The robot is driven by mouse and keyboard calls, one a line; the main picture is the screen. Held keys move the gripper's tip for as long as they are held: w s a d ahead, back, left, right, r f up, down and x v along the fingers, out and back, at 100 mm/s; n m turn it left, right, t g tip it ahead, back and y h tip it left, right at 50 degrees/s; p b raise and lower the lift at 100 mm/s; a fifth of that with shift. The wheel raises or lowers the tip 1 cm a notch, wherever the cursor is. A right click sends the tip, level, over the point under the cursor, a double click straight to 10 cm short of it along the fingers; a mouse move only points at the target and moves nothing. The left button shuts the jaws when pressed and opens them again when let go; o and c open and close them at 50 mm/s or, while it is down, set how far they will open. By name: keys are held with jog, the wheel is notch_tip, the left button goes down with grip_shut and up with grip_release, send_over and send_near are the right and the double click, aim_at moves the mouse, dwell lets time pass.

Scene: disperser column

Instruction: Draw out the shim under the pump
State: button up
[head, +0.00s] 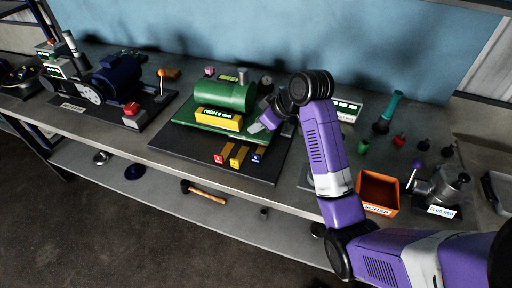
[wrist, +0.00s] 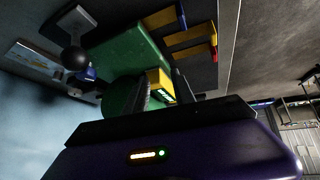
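The pump (head: 228,96) is a green cylinder on a green base in the middle of the bench. It also shows in the wrist view (wrist: 120,98). A yellow block (head: 217,120) labelled "HIGH 4 mm" sits along its front. Three flat yellowish shims stick out from the front of the base, with a red end (head: 219,159), a yellow end (head: 234,162) and a blue end (head: 257,157). They also show in the wrist view (wrist: 185,38). My gripper (head: 261,125) is at the pump's right end, above the base; its fingers (wrist: 164,88) look apart with nothing gripped. Whether it touches the pump is unclear.
A dark mat (head: 265,170) lies under the pump. An orange scrap bin (head: 378,190) stands to the right, with a dark plug rig (head: 440,188) beyond it. A blue motor (head: 118,75) stands left. A hammer (head: 205,193) lies on the lower shelf. The mat's front strip is clear.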

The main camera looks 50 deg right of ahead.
aim_at(256, 154)
jog(key=s+a+f+g, duration=0.1)
jog(key=s+a+f+n+g+y+b, duration=0.1)
jog(key=f, duration=0.1)
jog(key=s+a+f+n+g+y+b, duration=0.1)
jog(key=s+f, duration=0.1)
jog(key=shift+s, duration=0.1)
jog(key=shift+x, duration=2.5)
grip_shut()
jog(key=shift+r, duration=0.1)
